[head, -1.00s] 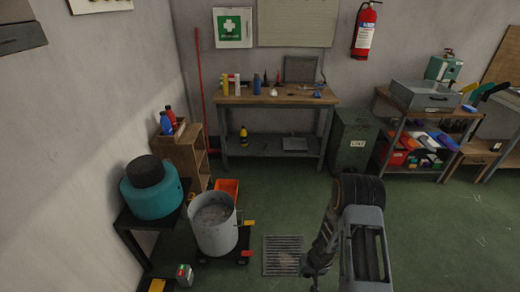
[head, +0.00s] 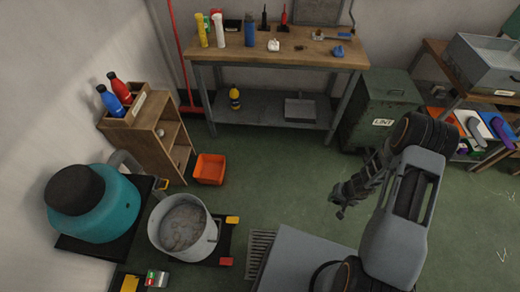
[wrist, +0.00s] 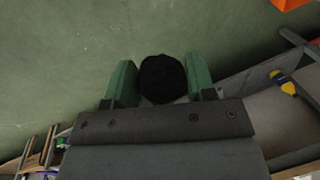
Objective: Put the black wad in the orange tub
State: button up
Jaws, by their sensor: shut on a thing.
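The black wad (wrist: 162,78) is a dark, rounded clump between the two green fingers of my gripper in the wrist view. My gripper (head: 340,208) is shut on it and hangs above the green floor, in front of the workbench. In the head view the wad cannot be made out against the dark gripper. The orange tub (head: 209,169) stands on the floor, left of my gripper, beside the small wooden shelf. Its open top faces up and it looks empty. A corner of the tub also shows at the top right of the wrist view (wrist: 290,3).
A grey bucket (head: 184,228) on a dark dolly stands in front of the tub. The wooden shelf (head: 150,140) is left of it, the workbench (head: 275,60) behind. A green lint bin (head: 380,110) is at right. Floor between tub and gripper is clear.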

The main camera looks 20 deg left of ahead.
aim_at(211, 173)
jog(key=u, duration=0.3)
jog(key=i, duration=1.45)
jog(key=u, duration=1.75)
jog(key=i, duration=0.95)
jog(key=u, duration=0.9)
